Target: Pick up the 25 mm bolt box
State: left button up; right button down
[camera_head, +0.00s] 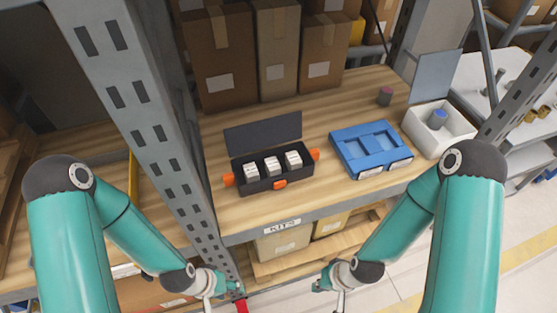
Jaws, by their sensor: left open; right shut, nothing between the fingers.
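A black case (262,184) with orange latches stands open on the wooden shelf, its dark lid (263,133) tilted up behind it. Three small white boxes sit in it: a left box (250,170), a middle box (272,166) and a right box (293,160). Their labels are too small to read, so I cannot tell which is the 25 mm bolt box. My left gripper (234,288) is open, low in front of the shelf beside the grey post. My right gripper (325,286) is shut and empty, also below the shelf edge. Both are apart from the boxes.
A blue tray (341,150) with recesses lies right of the case. Beyond it is an open white bin (455,127) holding a grey-blue item (437,119). A perforated grey post (140,75) rises at left; cardboard boxes (222,60) stand behind.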

aim_at(294, 161)
jog(key=k, duration=1)
jog(key=u, duration=0.85)
jog(key=i, duration=0.65)
jog(key=z, duration=0.15)
